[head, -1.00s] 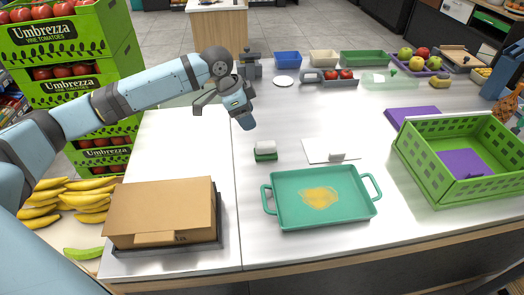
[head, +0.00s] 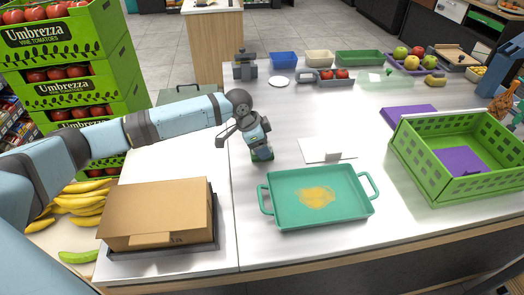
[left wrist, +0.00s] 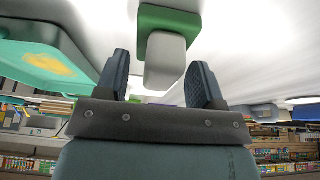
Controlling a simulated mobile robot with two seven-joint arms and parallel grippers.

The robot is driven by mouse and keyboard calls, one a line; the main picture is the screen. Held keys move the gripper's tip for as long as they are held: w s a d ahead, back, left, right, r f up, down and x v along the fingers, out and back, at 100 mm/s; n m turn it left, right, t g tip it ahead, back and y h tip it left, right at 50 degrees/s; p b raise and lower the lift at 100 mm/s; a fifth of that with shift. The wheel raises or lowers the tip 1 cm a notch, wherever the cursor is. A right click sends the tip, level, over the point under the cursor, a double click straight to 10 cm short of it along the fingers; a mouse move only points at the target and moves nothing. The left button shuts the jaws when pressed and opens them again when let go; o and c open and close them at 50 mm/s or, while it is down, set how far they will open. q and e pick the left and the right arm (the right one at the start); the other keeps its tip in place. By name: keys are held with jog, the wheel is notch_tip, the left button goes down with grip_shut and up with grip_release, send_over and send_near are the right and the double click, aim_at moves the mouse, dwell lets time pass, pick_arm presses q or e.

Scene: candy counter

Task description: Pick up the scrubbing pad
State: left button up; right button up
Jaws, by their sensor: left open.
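The scrubbing pad (left wrist: 165,58) has a green layer and a pale grey-white layer. In the left wrist view it lies just past and between the two fingertips of my left gripper (left wrist: 160,78), which is open and empty. In the head view my left gripper (head: 261,152) points down over the pad, and only a bit of green (head: 263,158) shows beneath its fingers. I cannot tell whether the fingers touch the pad. My right gripper is not in view.
A teal tray (head: 277,215) with a yellow stain stands just in front of the pad. A white board (head: 315,146) lies to the right. A cardboard box (head: 155,208) is at the front left, a green crate (head: 420,185) at the right.

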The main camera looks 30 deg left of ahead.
pick_arm(q)
jog(key=c, duration=1)
notch_tip(320, 180, up, 20)
jog(key=shift+r+p, duration=0.1)
jog(key=shift+p, duration=0.6)
jog(key=shift+o, duration=0.9)
jog(key=shift+c, duration=0.5)
